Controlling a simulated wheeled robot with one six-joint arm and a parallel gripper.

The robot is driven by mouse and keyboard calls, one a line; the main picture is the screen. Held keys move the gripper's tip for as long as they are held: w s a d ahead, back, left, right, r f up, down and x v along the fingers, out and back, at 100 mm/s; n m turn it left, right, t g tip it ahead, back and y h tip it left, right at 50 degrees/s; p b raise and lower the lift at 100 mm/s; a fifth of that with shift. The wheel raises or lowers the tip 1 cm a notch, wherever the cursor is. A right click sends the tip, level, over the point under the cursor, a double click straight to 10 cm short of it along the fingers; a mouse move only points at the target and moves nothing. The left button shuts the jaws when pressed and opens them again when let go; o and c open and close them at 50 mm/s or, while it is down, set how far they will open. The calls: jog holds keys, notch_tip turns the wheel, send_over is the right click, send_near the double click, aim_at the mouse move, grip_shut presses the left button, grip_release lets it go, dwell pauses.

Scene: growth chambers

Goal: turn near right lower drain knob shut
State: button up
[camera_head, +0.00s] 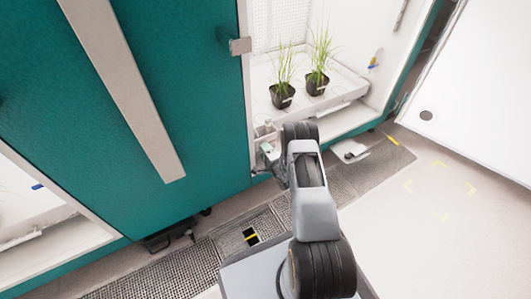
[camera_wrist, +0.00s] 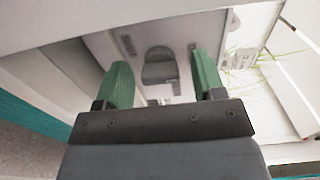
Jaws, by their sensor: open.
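In the wrist view, my gripper (camera_wrist: 160,74) is open, with its two green fingers apart and nothing held between them. A grey, rounded knob-like part (camera_wrist: 160,66) on a pale panel shows between and beyond the fingers. It looks like a drain knob, but I cannot tell which one or how far it is turned. No contact with the fingers shows. In the head view, my arm reaches to the lower front corner of the open chamber (camera_head: 345,122), and it hides the knob there.
Two potted grass plants (camera_head: 282,95) (camera_head: 316,83) stand on a white tray (camera_head: 345,84) in the chamber. A teal door panel (camera_head: 80,130) is to the left. Floor grates (camera_head: 175,275) run along the chamber fronts. A white item (camera_head: 350,151) lies on the floor; open floor is at right.

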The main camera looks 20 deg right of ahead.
jog(key=c, duration=0.9)
jog(key=n+b, duration=0.1)
jog(key=n, duration=0.3)
jog(key=shift+n, duration=0.4)
jog(key=n, duration=0.4)
jog(key=shift+n+b, duration=0.3)
jog(key=shift+b, duration=0.05)
jog(key=n, duration=0.4)
jog(key=shift+n, duration=2.3)
